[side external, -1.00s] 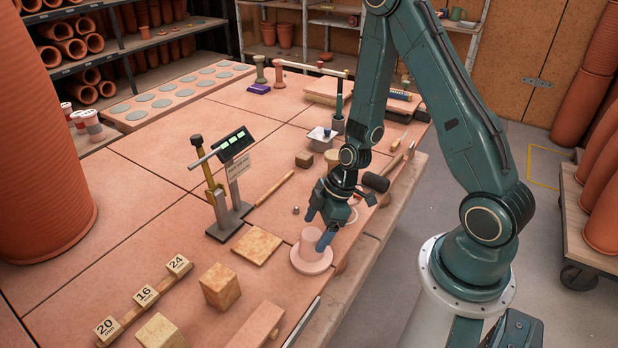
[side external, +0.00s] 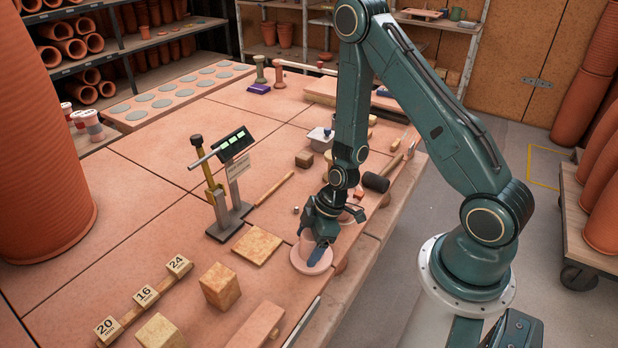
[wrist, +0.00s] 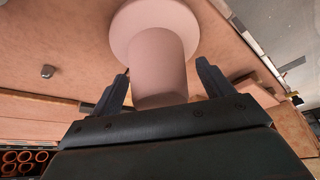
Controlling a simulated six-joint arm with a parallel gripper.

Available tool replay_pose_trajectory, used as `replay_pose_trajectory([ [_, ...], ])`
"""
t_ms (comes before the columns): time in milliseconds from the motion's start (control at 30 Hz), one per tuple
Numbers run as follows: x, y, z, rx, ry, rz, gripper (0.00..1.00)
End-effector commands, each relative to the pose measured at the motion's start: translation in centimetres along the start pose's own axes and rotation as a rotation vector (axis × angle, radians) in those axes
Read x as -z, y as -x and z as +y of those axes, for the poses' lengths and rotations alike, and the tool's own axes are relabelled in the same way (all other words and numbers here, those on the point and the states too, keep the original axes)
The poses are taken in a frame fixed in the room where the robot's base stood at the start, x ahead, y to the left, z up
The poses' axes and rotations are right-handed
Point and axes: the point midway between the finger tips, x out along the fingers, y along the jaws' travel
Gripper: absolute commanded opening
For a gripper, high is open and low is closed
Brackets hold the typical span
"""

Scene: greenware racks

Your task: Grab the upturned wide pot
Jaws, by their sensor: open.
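The upturned wide pot is pale pink clay, with its broad rim (side external: 313,267) flat on the bench and its narrower body rising from it. In the side view my gripper (side external: 308,249) is low over it and hides much of the body. In the wrist view the pot (wrist: 156,62) lies between the two fingers of my gripper (wrist: 163,82). The fingers are open, with a gap visible on each side of the body. I cannot tell how deep the fingers reach along it.
A tan square slab (side external: 257,245) and a cube block (side external: 220,286) lie to the left. A gauge stand (side external: 229,219) stands beyond the slab. A small metal nut-like piece (wrist: 47,72) lies near the pot. A black cylinder-headed tool (side external: 376,182) lies behind my gripper.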

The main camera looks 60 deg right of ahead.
Motion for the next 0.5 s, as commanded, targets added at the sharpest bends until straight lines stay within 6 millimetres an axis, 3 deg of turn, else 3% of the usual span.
replay_pose_trajectory([
  [433,0.0,0.02,0.0,0.0,0.0,0.0,0.8],
  [500,0.0,0.02,0.0,0.0,0.0,0.0,0.66],
])
